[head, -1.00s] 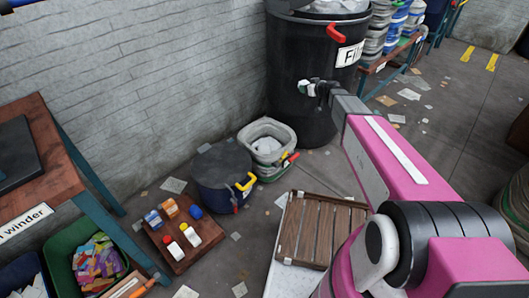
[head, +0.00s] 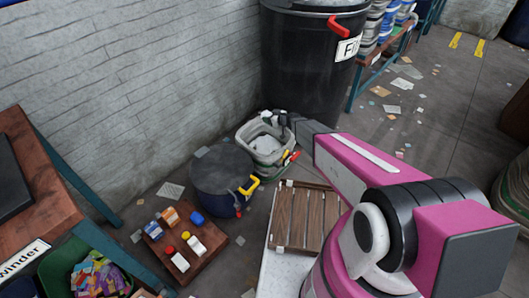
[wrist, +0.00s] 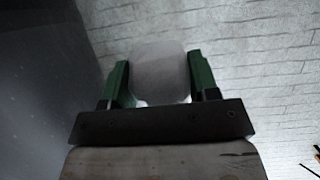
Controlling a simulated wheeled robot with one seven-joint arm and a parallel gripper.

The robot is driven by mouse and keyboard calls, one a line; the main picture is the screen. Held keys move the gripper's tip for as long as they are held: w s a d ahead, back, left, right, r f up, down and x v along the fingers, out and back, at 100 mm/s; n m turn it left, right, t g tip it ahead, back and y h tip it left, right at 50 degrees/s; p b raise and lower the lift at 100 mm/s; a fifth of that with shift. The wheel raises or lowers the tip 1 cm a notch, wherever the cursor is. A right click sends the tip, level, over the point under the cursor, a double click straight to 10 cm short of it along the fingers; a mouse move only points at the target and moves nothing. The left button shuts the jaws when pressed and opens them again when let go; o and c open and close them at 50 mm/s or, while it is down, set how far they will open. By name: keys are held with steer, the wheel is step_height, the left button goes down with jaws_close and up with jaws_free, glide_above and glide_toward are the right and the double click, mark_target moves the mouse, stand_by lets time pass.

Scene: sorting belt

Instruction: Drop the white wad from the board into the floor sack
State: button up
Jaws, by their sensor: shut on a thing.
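My gripper (head: 270,117) is shut on the white wad (wrist: 160,73). In the wrist view the pale, rounded wad sits between the two green fingers (wrist: 160,80), with the brick wall beyond. In the head view my gripper is above the back rim of an open grey-white container (head: 244,134) on the floor, which looks like the sack. Something pale lies inside this container. The wad is small and hard to make out in the head view. A brown board (head: 186,265) with several small bottles and blocks lies on the floor at the lower left.
A tall black bin (head: 300,70) stands right behind my gripper, by the brick wall. A dark blue round tub (head: 222,180) with a yellow handle stands left of the grey-white container. A slatted wooden crate (head: 300,215) is in front. Paper scraps litter the open floor at right.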

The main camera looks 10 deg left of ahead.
steer(key=shift+f, duration=2.5)
steer(key=o, duration=1)
steer(key=v, duration=1)
steer(key=shift+s+d+r, duration=0.1)
steer(key=shift+s+d, duration=0.1)
steer(key=shift+d, duration=0.15)
